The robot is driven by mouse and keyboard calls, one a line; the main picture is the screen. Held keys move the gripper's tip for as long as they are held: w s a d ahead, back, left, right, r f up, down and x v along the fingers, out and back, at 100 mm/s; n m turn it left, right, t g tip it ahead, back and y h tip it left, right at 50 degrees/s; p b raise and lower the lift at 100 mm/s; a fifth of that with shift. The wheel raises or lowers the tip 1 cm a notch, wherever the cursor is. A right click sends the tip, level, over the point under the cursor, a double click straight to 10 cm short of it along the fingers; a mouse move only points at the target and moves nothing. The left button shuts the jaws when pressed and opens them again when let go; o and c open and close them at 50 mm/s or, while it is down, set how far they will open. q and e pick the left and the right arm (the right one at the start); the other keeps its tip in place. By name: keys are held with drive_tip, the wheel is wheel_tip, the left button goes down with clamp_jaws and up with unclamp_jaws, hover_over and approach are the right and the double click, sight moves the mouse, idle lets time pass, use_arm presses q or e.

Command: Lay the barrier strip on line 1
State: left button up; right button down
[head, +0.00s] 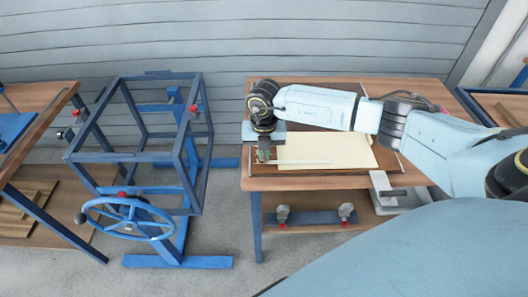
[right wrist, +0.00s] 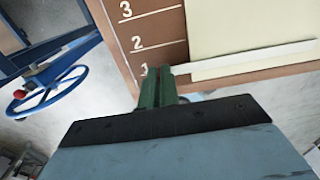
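The barrier strip (head: 304,162) is a thin white bar lying along the near edge of the cream sheet (head: 345,150). In the right wrist view the strip (right wrist: 245,58) runs rightward from beside the fingertips, its left end close to the printed mark 1 (right wrist: 144,69). My right gripper (head: 264,155) points down at the strip's left end. Its green fingers (right wrist: 157,80) look shut together and hide what lies under them. I cannot tell whether they touch the strip. My left gripper is not in view.
The brown board (right wrist: 165,25) carries marks 2 and 3 farther back. The wooden table (head: 300,184) has a lower shelf with clamps. A blue frame with a handwheel (head: 130,218) stands to the left.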

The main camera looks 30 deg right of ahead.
drive_tip(key=c, duration=1.2)
unclamp_jaws()
drive_tip(key=shift+o, duration=0.2)
wheel_tip(320, 180, up, 7)
drive_tip(key=p, duration=0.6)
drive_tip(key=shift+r, duration=0.1)
